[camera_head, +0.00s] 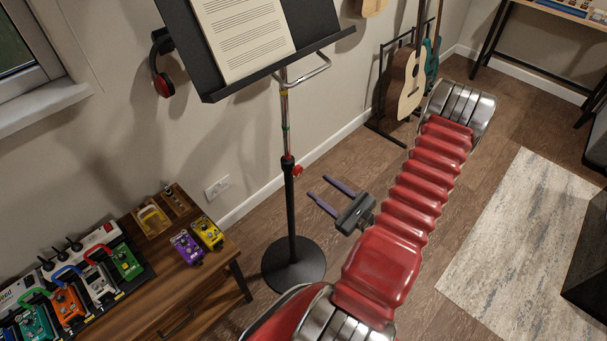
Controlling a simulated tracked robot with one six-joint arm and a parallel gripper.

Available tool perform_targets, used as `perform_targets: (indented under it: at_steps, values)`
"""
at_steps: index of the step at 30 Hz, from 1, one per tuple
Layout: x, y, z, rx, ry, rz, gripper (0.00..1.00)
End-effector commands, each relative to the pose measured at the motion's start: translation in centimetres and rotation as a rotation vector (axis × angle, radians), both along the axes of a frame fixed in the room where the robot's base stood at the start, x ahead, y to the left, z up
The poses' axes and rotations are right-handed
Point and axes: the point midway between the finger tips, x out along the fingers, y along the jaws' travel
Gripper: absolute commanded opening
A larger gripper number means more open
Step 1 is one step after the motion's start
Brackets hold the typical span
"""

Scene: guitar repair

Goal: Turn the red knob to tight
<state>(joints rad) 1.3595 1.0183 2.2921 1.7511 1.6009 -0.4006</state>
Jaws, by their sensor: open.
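The red knob (298,171) is small and sits on the right side of the music stand's pole (291,205), at the collar where the thin chrome tube enters the black tube. My gripper (317,187) is open and empty. Its two purple fingers point left and up in the picture, toward the pole, and appear a little below and to the right of the knob. The fingers do not touch the knob. How far apart they are in depth I cannot tell. No tight mark on the knob can be made out.
The stand has a black desk with sheet music (243,35), headphones (160,62) on its left, and a round base (293,263). A wooden table (215,278) with pedals stands at left. Guitars (408,80) stand behind. A rug (530,245) lies at right.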

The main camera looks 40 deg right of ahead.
Motion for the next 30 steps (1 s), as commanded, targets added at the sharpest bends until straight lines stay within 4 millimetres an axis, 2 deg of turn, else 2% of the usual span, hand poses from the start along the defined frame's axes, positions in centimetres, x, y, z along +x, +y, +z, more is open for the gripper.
perform_targets:
  at_steps: [21,30]
  values:
    - [7.7,0.3,0.0,-0.001,-0.001,0.002,0.47]
    - [8.7,0.2,0.0,-0.001,-0.001,-0.001,0.47]
